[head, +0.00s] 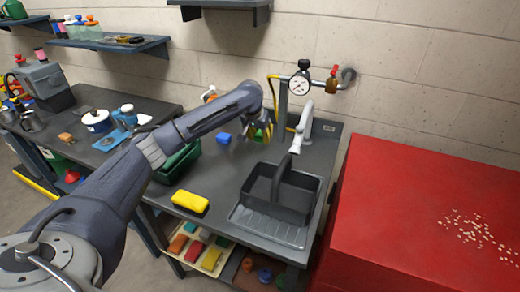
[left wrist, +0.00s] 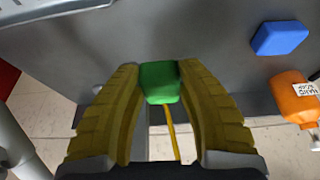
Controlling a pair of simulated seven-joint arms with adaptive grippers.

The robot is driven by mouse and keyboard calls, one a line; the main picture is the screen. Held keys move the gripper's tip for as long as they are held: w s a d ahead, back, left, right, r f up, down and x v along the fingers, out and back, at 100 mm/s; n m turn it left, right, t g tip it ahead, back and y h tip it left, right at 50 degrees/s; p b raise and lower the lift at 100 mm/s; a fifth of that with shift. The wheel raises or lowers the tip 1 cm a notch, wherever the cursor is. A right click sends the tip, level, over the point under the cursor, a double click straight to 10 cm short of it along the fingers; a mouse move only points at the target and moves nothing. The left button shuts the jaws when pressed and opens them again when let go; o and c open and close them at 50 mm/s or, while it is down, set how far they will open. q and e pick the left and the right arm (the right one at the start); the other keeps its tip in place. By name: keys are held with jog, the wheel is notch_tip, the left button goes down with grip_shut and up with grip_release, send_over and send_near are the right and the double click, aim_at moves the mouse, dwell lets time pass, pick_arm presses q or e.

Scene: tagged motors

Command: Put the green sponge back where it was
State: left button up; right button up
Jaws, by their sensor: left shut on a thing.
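The green sponge (left wrist: 159,82) is between the two yellow fingers of my left gripper (left wrist: 160,85) in the left wrist view. The gripper is shut on it. In the head view my left gripper (head: 261,131) is over the back of the grey counter (head: 228,165), left of the tap, and hides most of the sponge. I cannot tell whether the sponge touches the counter. A blue sponge (head: 224,138) lies to the left of the gripper; it also shows in the left wrist view (left wrist: 279,38). My right gripper is not in view.
A grey caddy (head: 284,192) stands by the sink, with the pale tap (head: 301,128) behind it. A yellow sponge (head: 190,201) lies near the front edge. Several coloured sponges (head: 211,258) are on the shelf below. An orange bottle (left wrist: 294,99) stands near the blue sponge.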

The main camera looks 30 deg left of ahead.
aim_at(261, 152)
pick_arm(q)
jog(key=shift+f, duration=3.05)
jog(key=shift+f, duration=0.2)
jog(key=o, duration=1.2)
jog(key=shift+c, duration=0.2)
jog(key=shift+r, duration=0.1)
jog(key=v, duration=1.2)
jog(key=shift+w+a+r, duration=0.1)
